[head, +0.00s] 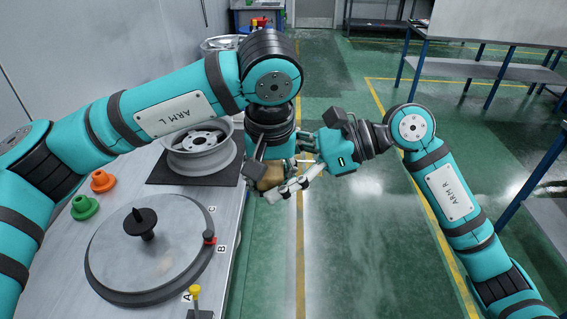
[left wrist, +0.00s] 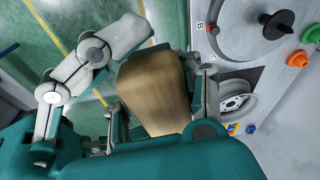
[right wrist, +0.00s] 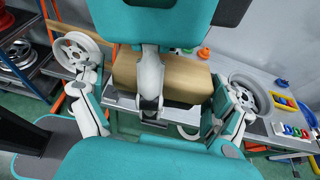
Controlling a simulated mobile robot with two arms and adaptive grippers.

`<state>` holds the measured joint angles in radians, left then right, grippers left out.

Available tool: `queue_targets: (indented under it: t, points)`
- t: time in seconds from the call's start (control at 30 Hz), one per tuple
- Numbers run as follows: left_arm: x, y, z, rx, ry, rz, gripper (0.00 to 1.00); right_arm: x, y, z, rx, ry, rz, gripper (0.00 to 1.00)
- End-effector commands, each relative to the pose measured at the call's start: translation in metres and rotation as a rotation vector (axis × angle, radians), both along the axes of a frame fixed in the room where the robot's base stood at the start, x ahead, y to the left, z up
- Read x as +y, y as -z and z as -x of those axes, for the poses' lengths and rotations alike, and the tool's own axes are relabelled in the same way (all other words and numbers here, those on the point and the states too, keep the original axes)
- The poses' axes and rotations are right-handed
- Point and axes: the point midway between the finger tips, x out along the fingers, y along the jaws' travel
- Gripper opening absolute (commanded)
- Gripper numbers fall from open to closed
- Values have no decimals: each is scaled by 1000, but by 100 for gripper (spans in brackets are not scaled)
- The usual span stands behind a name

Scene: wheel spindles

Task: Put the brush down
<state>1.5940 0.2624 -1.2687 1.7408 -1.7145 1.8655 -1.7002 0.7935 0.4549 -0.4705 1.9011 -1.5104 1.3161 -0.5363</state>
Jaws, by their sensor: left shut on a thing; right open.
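The brush shows as a tan, wood-coloured block (head: 268,180). My left gripper (head: 262,172) is shut on it and holds it in the air, just off the right edge of the bench. The block fills the middle of the left wrist view (left wrist: 155,95), and its bristles cannot be made out. It also shows in the right wrist view (right wrist: 185,78), partly behind a pale finger. My right gripper (head: 300,168) is open, close beside the brush, with its fingers (right wrist: 155,125) spread to both sides. I cannot tell whether they touch the brush.
The bench carries a round grey plate (head: 120,265) with a black knob, a silver wheel (head: 200,160) on a dark mat (head: 165,177), and orange (head: 103,181) and green (head: 84,207) flanged pieces. Open floor (head: 350,260) lies right of the bench. A blue-framed rack (head: 480,70) stands back right.

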Motion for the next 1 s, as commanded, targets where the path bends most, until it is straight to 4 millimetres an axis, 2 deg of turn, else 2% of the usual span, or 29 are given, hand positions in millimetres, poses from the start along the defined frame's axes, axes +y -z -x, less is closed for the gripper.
queue_targets:
  t: [0.1,0.4,0.47,0.5,0.7,1.0]
  points:
    - [-5,-2,1,-6,14,13,0,4,2,5,6,-16,0,100]
    - [-6,-3,1,-9,17,15,0,5,2,7,8,-23,0,61]
    - [-6,-3,1,-10,17,15,0,5,2,7,8,-24,0,61]
    - [-6,-4,1,-11,17,15,33,6,2,7,8,-25,-1,56]
    - [-6,-4,0,-11,15,15,59,5,2,7,8,-24,0,53]
    - [-4,-2,0,-6,11,11,61,3,2,4,5,-15,0,53]
